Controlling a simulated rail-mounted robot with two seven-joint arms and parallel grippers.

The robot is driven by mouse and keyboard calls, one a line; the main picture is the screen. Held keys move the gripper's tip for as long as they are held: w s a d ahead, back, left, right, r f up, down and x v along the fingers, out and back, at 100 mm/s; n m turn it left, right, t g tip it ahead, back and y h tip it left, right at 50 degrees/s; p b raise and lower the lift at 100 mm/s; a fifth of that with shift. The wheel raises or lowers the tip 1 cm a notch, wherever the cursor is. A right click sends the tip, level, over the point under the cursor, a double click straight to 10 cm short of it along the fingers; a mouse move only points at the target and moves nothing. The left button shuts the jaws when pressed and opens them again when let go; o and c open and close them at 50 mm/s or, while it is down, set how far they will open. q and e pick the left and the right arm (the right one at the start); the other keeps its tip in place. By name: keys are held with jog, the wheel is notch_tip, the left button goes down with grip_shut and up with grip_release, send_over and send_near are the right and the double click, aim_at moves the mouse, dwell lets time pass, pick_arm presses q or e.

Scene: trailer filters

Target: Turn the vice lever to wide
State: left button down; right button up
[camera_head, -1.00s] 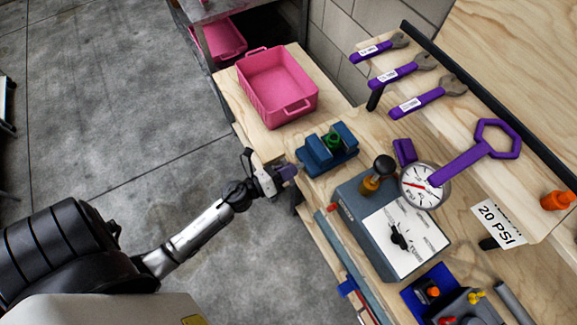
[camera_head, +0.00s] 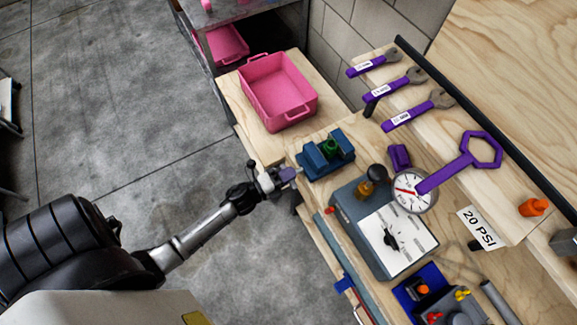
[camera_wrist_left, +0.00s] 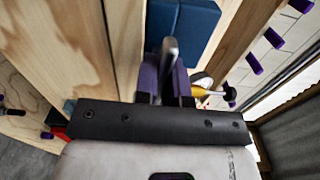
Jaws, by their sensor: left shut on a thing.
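The blue vice (camera_head: 322,164) stands at the front edge of the workbench, with a green piece (camera_head: 330,147) between its jaws. It also shows in the left wrist view (camera_wrist_left: 198,22), straight ahead of the gripper. My left gripper (camera_head: 288,174) is just left of the vice, at the bench edge. In the left wrist view, its purple fingers (camera_wrist_left: 165,82) are closed around the grey metal vice lever (camera_wrist_left: 169,52), which stands between them. The lever is mostly hidden by the gripper in the head view. My right gripper is in neither view.
A pink bin (camera_head: 278,92) sits behind the vice. A grey box with a dial (camera_head: 398,240) and a round gauge (camera_head: 412,192) are to its right. Several purple-handled wrenches (camera_head: 387,91) lie on the raised shelf.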

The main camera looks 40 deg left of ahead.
pick_arm(q)
jog(key=shift+n, duration=0.4)
jog(key=c, duration=1.2)
grip_release()
jog(key=v, duration=1.4)
jog(key=shift+w, duration=0.1)
